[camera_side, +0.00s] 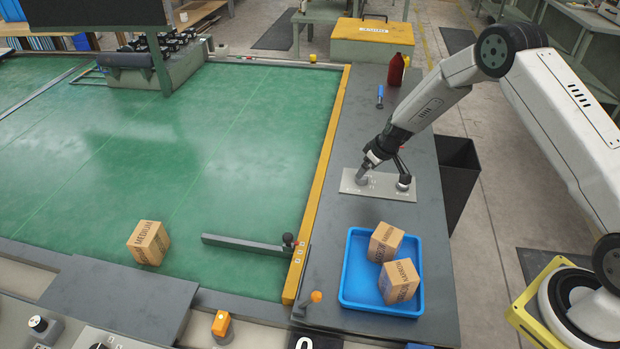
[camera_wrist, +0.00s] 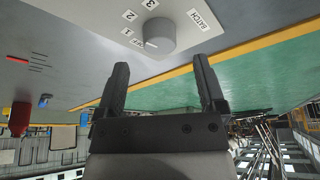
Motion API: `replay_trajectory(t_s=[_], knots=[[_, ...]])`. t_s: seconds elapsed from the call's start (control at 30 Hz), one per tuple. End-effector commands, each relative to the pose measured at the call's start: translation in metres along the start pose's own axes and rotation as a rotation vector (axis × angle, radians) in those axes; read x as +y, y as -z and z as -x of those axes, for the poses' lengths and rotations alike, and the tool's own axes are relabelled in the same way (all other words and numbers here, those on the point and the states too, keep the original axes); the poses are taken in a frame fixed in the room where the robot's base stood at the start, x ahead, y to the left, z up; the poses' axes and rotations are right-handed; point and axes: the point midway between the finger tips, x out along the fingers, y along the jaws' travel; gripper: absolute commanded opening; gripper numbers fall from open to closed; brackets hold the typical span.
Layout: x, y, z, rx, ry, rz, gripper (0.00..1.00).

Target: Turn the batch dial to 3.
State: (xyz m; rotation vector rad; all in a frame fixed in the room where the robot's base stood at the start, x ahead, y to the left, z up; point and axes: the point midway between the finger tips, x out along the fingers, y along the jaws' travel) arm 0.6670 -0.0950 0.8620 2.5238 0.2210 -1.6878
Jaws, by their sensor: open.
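The batch dial is a grey round knob (camera_wrist: 160,36) on a light panel in the wrist view, beside a BATCH label (camera_wrist: 201,19). Marks OFF, 1, 2 and 3 curve around its left and upper side. Its pale pointer line faces left, seemingly towards OFF, but it is small. In the side view the knob (camera_side: 362,176) stands on the panel's left part. My gripper (camera_wrist: 160,72) is open and empty, its two black fingers apart just short of the knob. In the side view my gripper (camera_side: 371,160) is directly above the knob; contact cannot be told.
The panel (camera_side: 383,191) lies on a grey side table. A blue tray (camera_side: 347,296) with two cartons (camera_side: 386,241) is in front. A red bottle (camera_side: 396,70) and a blue-handled tool (camera_side: 380,96) stand behind. Green table surface (camera_side: 240,150) lies left, past a yellow rail (camera_side: 326,160).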

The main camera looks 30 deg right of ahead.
Motion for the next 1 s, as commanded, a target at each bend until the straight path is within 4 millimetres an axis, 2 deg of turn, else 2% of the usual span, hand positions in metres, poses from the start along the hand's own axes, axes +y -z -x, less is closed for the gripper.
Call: replay_trajectory(t_s=[0.2, 0.4, 0.83, 0.87, 1.0], knots=[[0.000, 0.000, -0.023, -0.001, 0.000, 0.001, 0.89], [0.000, 0.000, -0.036, 0.000, -0.001, 0.000, 0.89], [0.000, 0.000, -0.041, 0.000, -0.002, 0.000, 0.89], [0.000, 0.000, -0.041, 0.000, -0.002, 0.000, 0.83], [0.000, 0.000, -0.041, 0.000, -0.002, 0.000, 0.39]])
